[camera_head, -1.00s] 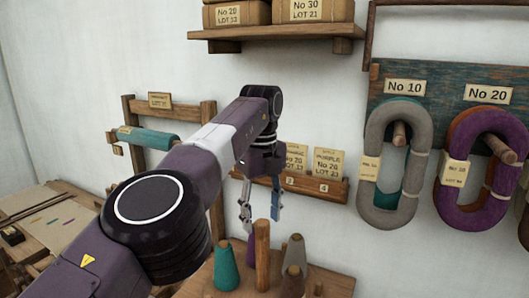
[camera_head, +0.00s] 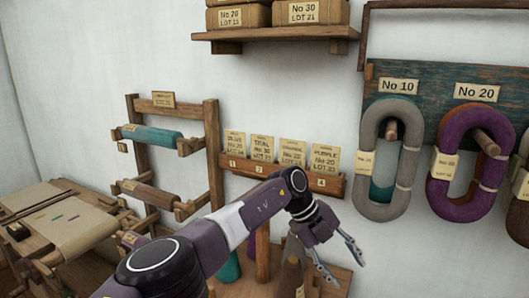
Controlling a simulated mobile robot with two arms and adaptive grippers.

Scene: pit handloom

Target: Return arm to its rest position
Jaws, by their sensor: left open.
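My left arm (camera_head: 225,228) comes in from the lower left and reaches across the lower middle of the head view. Its gripper (camera_head: 347,274) is at the lower right of centre, pointing down and right. The two fingers are apart, with nothing between them. It hangs in front of the right side of the wooden cone stand (camera_head: 338,278). My arm hides part of the stand and its teal cone (camera_head: 229,268). My right gripper is not in view.
A card rack (camera_head: 335,185) with several labelled cards is on the wall behind my arm. Grey (camera_head: 368,195) and purple (camera_head: 441,200) yarn hanks hang on pegs at right. A wooden roll rack (camera_head: 213,150) and a low table with cloth (camera_head: 85,225) are at left.

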